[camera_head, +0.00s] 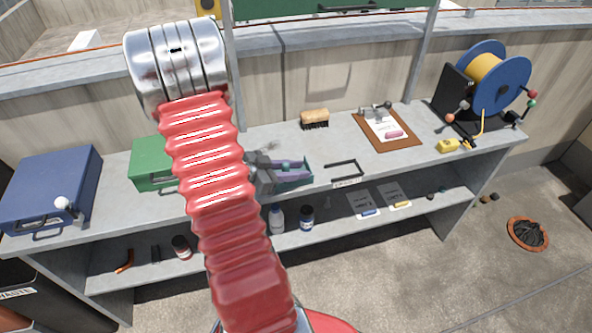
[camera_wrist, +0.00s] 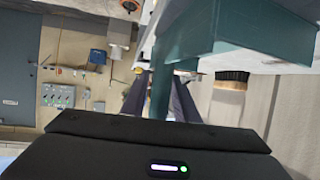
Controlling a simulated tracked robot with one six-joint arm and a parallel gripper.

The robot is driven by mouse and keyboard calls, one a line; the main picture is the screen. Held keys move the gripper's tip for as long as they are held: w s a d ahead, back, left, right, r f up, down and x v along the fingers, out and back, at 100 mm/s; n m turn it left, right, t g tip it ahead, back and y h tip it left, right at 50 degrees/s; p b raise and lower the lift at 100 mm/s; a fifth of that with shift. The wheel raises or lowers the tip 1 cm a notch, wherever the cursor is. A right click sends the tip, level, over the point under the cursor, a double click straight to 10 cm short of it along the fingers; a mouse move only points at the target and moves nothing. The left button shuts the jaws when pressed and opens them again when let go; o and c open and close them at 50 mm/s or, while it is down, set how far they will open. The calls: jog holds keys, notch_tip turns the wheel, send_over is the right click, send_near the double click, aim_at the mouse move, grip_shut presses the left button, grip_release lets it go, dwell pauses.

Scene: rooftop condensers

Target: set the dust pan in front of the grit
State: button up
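The teal dust pan (camera_head: 297,182) is at my gripper, over the front part of the bench top in the head view. It fills the upper middle of the wrist view (camera_wrist: 235,35). My gripper (camera_head: 290,166) has purple-grey fingers. In the wrist view the pan's teal handle (camera_wrist: 160,92) runs down between the two fingers (camera_wrist: 163,100), which appear closed on it. Whether the pan touches the bench is unclear. I cannot pick out the grit for certain; my arm and the pan hide part of the bench.
A bristle brush (camera_head: 314,118) stands behind on the bench (camera_head: 250,135). A black bracket outline (camera_head: 345,168) lies right of the pan. A clipboard (camera_head: 387,130), cable reel (camera_head: 490,80), green case (camera_head: 152,160) and blue case (camera_head: 50,188) flank it. Bottles (camera_head: 277,217) stand on the lower shelf.

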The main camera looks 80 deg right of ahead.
jog(key=shift+o, duration=0.8)
jog(key=shift+r, duration=0.1)
jog(key=shift+w+a+r, duration=0.1)
jog(key=v, duration=1.1)
jog(key=shift+w+a+r, duration=0.15)
jog(key=shift+w+r, duration=0.1)
